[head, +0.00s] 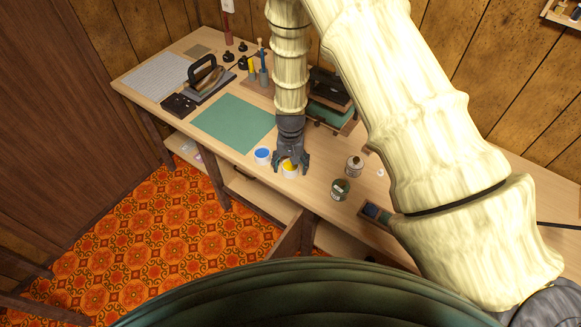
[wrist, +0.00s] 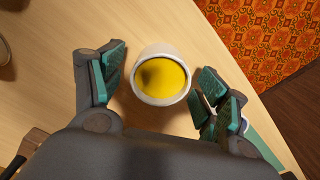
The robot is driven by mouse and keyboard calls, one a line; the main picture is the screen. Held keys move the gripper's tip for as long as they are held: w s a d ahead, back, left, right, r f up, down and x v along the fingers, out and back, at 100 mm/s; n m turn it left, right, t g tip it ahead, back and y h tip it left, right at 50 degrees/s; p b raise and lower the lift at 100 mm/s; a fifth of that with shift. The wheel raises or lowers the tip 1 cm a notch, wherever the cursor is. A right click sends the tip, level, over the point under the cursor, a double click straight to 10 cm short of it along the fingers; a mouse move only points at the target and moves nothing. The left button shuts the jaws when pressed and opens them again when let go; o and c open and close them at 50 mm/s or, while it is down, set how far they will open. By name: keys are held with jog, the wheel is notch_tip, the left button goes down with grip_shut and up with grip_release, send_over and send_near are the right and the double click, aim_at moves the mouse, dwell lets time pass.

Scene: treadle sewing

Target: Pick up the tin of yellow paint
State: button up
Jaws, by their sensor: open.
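The tin of yellow paint (head: 290,170) is a small white tin with yellow paint inside, near the front edge of the wooden table. In the wrist view the tin (wrist: 161,77) stands upright with its open top facing the camera. My gripper (head: 292,163) is over the tin in the head view and partly hides it. In the wrist view my gripper (wrist: 155,88) is open, its green-padded fingers apart on the left and right of the tin. A gap shows on the left side; I cannot tell whether the right finger touches.
A tin of blue paint (head: 262,156) stands just left of the yellow one. A green mat (head: 233,124) lies further left. The table's front edge is close.

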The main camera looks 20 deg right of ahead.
jog(key=shift+f, duration=0.15)
jog(key=c, duration=1.3)
jog(key=shift+o, duration=0.2)
